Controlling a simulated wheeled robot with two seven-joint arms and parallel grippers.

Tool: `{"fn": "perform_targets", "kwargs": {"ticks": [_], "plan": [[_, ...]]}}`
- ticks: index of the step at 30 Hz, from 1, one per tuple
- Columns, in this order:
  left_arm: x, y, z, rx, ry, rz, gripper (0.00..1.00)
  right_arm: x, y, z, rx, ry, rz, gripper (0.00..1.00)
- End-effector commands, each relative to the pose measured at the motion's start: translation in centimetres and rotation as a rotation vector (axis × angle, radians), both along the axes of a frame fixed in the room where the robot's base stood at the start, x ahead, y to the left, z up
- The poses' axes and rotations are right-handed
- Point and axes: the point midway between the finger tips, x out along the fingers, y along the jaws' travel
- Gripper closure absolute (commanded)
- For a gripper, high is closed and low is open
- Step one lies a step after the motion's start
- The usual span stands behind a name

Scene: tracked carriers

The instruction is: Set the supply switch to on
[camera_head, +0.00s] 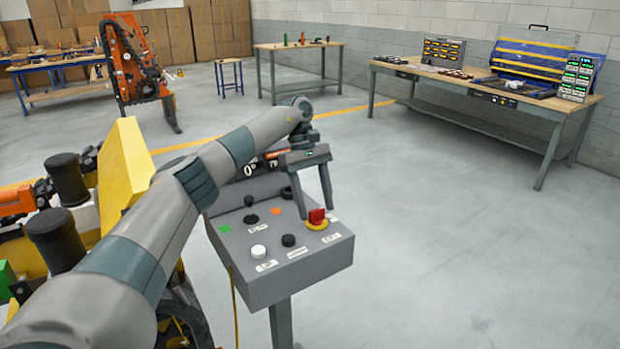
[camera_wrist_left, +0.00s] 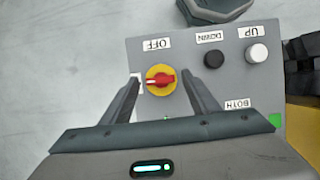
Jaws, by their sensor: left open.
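The supply switch is a red knob (camera_head: 317,216) on a yellow round base, on the sloped top of a grey control box (camera_head: 302,276). In the left wrist view the red knob (camera_wrist_left: 161,80) lies roughly level across the picture. A label reading OFF (camera_wrist_left: 157,43) sits above it there. Another label to its left is mostly hidden by a finger. My left gripper (camera_head: 314,208) is open and points down over the switch. In the wrist view its fingers (camera_wrist_left: 162,82) stand on either side of the knob, with gaps visible. My right gripper is not in view.
The box also carries a white button (camera_head: 258,252), a black button (camera_head: 288,240) and other knobs close by. Yellow and orange machinery (camera_head: 122,170) stands to the left. A workbench (camera_head: 480,92) with equipment is at the back right. The floor right of the box is clear.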

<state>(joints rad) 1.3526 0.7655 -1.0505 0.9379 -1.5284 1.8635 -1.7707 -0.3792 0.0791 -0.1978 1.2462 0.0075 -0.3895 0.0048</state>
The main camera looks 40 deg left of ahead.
Motion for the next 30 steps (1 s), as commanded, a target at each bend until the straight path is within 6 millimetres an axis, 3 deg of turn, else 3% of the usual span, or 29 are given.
{"fn": "perform_targets", "kwargs": {"ticks": [8,18,30], "plan": [[0.4,0.9,2.4,0.0,-0.003,0.002,0.45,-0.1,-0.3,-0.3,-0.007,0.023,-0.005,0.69],[1.3,3.0,8.1,-0.001,-0.002,0.002,0.45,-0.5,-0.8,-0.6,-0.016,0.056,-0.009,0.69],[2.1,4.9,13.2,0.001,0.0,0.003,0.45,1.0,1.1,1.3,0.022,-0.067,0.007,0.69]]}}
